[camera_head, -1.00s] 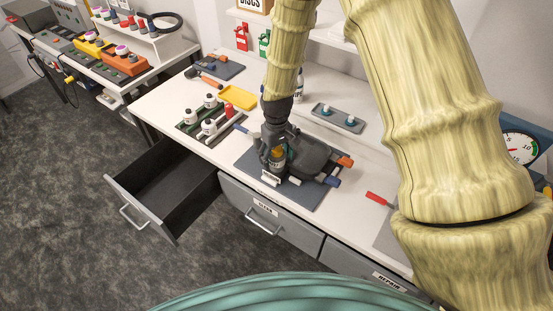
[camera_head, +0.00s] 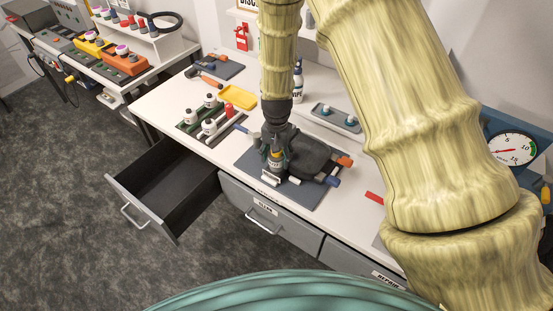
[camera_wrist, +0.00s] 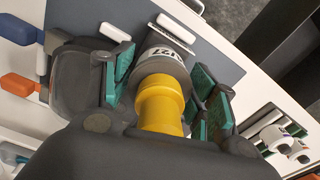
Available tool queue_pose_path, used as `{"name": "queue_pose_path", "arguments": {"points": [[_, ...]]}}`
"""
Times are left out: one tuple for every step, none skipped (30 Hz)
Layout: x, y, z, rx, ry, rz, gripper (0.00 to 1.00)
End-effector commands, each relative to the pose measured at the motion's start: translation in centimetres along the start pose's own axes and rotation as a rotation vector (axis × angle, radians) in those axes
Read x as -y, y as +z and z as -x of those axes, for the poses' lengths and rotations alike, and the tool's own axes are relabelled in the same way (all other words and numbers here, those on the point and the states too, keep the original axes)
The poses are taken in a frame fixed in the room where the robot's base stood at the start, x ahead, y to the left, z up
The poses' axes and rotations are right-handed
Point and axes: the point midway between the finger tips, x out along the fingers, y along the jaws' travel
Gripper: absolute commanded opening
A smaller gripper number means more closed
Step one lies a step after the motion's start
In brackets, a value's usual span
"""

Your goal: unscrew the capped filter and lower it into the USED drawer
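The capped filter (camera_wrist: 160,55) has a grey body with a white printed label and a yellow cap (camera_wrist: 162,103). It stands upright at the front of a dark housing (camera_head: 312,155) on the bench. My gripper (camera_head: 275,160) points down around it. In the wrist view the green-padded fingers (camera_wrist: 165,85) lie on both sides of the filter; whether the pads press on it is not clear. An open, empty grey drawer (camera_head: 145,205) sticks out at the left of the bench front; its label is not readable.
Closed drawers (camera_head: 255,208) lie right of the open one, one marked REPAIR. A rack of white bottles (camera_head: 207,122), a yellow tray (camera_head: 238,96) and a grey tray with blue-topped parts (camera_head: 336,118) stand on the bench. Open floor lies left of the drawer.

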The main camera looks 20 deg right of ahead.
Motion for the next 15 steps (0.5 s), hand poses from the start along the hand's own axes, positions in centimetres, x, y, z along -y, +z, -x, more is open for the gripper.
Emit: {"name": "queue_pose_path", "arguments": {"points": [[0.00, 0.01, 0.00, 0.000, 0.000, 0.001, 0.42], [0.00, 0.01, 0.00, 0.000, 0.000, 0.001, 0.37], [0.00, 0.00, 0.00, 0.000, 0.000, 0.001, 0.29], [0.00, 0.00, 0.00, 0.000, 0.000, 0.001, 0.24], [0.01, 0.01, 0.00, 0.000, 0.000, 0.001, 0.20], [0.01, 0.01, 0.00, 0.000, 0.000, 0.002, 0.19], [0.01, 0.01, 0.00, 0.000, 0.000, 0.003, 0.19], [0.01, 0.01, 0.00, 0.000, 0.000, 0.010, 0.19], [0.00, 0.00, 0.00, 0.000, 0.000, 0.030, 0.19], [0.00, 0.00, 0.00, 0.001, 0.000, 0.054, 0.19], [-0.01, 0.00, 0.01, 0.001, -0.001, 0.087, 0.19], [-0.01, -0.01, 0.02, 0.001, -0.001, 0.143, 0.19], [0.00, 0.00, 0.02, 0.001, -0.002, 0.190, 0.19], [0.02, 0.01, 0.02, 0.001, -0.002, 0.239, 0.19], [0.05, 0.03, 0.02, 0.001, -0.002, 0.305, 0.19]]}}
